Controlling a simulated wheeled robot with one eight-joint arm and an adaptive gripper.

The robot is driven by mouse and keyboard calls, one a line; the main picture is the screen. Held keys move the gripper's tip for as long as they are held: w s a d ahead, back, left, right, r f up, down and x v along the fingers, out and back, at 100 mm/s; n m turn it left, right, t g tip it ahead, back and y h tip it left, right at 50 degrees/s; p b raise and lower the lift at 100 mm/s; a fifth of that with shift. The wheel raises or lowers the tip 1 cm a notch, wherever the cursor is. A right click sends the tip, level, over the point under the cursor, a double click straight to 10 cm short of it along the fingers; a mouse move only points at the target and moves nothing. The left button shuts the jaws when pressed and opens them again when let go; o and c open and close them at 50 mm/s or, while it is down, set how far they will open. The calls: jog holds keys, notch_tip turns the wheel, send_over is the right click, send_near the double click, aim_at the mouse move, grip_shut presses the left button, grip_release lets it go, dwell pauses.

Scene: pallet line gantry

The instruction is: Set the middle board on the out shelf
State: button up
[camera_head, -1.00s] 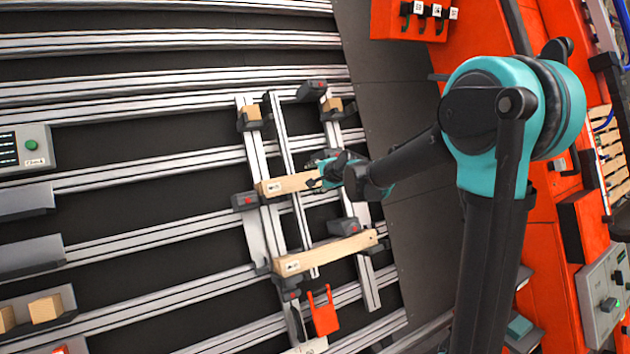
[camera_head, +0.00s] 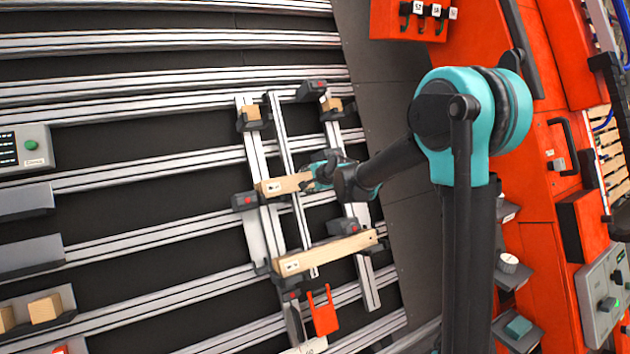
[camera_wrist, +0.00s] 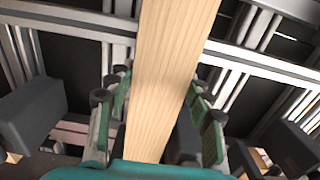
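The middle board (camera_head: 272,187), a short pale wooden piece, lies across the metal uprights of the gantry frame. Its left end rests by a dark clamp, and its right end runs into my gripper (camera_head: 318,174). In the wrist view the board (camera_wrist: 170,60) runs lengthwise between the green-padded fingers of my gripper (camera_wrist: 158,80). The fingers stand on both sides of it and look open, with narrow gaps. Grey shelves (camera_head: 30,252) are stacked at the far left; I cannot read which is the out shelf.
A longer board (camera_head: 325,254) lies on the frame below, and wooden ends (camera_head: 252,112) show in brackets above. A red hook (camera_head: 322,312) hangs below. A lower left shelf holds wooden blocks (camera_head: 45,308). An orange cabinet (camera_head: 545,200) stands at the right.

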grip_shut()
jog(key=shift+r, duration=0.15)
jog(key=shift+w+r, duration=0.1)
jog(key=shift+r, duration=0.55)
jog(key=v, duration=1.1)
dwell(0.6)
dwell(0.4)
jog(key=v, duration=0.6)
jog(key=shift+s+r, duration=0.2)
jog(key=shift+s, duration=0.15)
dwell(0.6)
jog(key=shift+d, duration=0.1)
